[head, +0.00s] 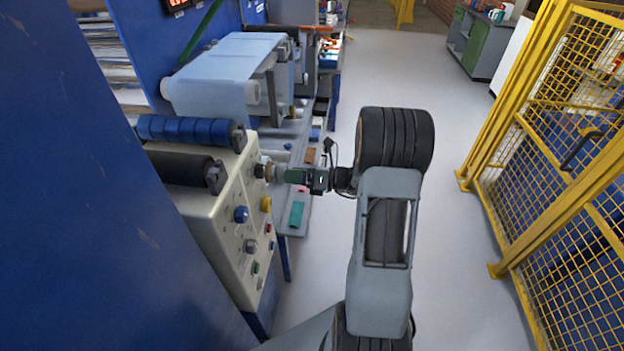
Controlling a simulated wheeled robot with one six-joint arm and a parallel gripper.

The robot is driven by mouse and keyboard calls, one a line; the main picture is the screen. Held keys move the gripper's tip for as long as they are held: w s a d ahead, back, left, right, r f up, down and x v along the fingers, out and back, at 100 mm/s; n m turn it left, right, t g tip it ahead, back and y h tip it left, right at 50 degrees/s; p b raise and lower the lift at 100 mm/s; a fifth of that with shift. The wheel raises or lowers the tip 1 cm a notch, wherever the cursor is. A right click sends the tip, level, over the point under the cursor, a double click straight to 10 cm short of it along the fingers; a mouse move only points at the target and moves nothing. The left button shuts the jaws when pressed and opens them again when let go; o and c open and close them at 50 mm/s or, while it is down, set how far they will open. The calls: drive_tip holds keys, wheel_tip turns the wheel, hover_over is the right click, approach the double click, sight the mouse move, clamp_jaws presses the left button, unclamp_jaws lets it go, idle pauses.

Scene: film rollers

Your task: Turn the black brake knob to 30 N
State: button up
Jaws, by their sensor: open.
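A cream control panel (222,225) stands at the left, its face turned to the right. A dark knob that looks like the black brake knob (259,170) sits near the panel's upper far corner. My gripper (272,173) reaches in from the right, level with this knob, its jaws open. The fingertips are very close to the knob; I cannot tell whether they touch it or stand around it. The knob's pointer and any 30 N mark are too small to read.
A blue knob (240,214), a yellow knob (266,204) and a grey knob (251,246) sit lower on the panel. A blue roller (185,130) and a black roller (180,168) lie above it. Yellow fencing (550,150) stands right; the floor between is clear.

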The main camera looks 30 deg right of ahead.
drive_tip(key=shift+b+v, duration=0.3)
drive_tip(key=shift+v, duration=2.35)
